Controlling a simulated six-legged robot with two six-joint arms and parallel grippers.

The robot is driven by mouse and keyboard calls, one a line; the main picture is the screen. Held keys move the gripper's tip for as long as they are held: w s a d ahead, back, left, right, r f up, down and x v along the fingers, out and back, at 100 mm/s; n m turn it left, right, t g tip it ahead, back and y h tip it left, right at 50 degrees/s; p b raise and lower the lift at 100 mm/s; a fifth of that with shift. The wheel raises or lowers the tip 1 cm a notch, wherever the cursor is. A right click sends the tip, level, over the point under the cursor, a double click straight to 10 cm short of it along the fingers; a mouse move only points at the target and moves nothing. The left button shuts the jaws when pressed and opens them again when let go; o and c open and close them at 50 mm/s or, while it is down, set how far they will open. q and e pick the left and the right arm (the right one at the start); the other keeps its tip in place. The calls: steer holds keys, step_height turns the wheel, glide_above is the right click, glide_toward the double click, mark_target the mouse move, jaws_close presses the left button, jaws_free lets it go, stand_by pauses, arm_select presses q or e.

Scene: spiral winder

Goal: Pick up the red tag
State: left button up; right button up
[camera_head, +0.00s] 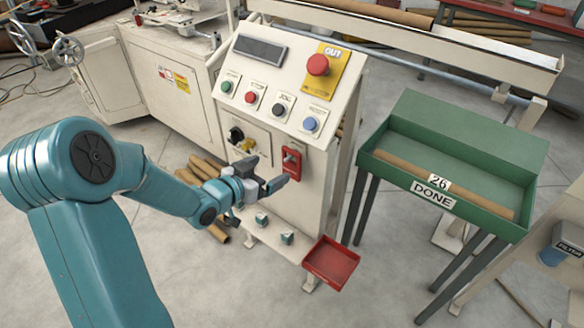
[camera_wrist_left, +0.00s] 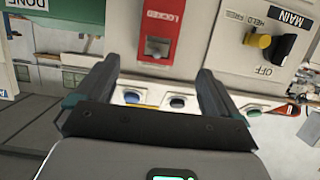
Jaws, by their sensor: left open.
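The red tag (camera_head: 291,163), marked LOCKED, is on the front panel of the cream control console (camera_head: 300,95). A pale metallic piece shows at its middle. In the left wrist view, the red tag (camera_wrist_left: 160,22) appears beyond the fingers, near the middle top. My left gripper (camera_head: 266,174) is open and empty, just left of and slightly below the tag in the head view. In the left wrist view, the two fingers (camera_wrist_left: 158,72) stand apart with the tag roughly between their lines, not touching it. My right gripper is not in view.
A black MAIN knob (camera_head: 236,135) and a yellow knob (camera_head: 249,145) sit left of the tag. A red emergency button (camera_head: 318,65) is above. A small red tray (camera_head: 345,257) is below. A green DONE tray (camera_head: 480,213) holding a brown tube stands right.

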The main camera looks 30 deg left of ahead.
mark_target(288, 157)
arm_select(q)
steer(key=x, duration=0.9)
steer(key=shift+d+r+p, duration=0.2)
steer(key=shift+p, duration=0.15)
steer(key=shift+s, duration=0.1)
steer(key=c, duration=1)
steer(key=shift+c, duration=0.7)
steer(key=shift+r, duration=0.1)
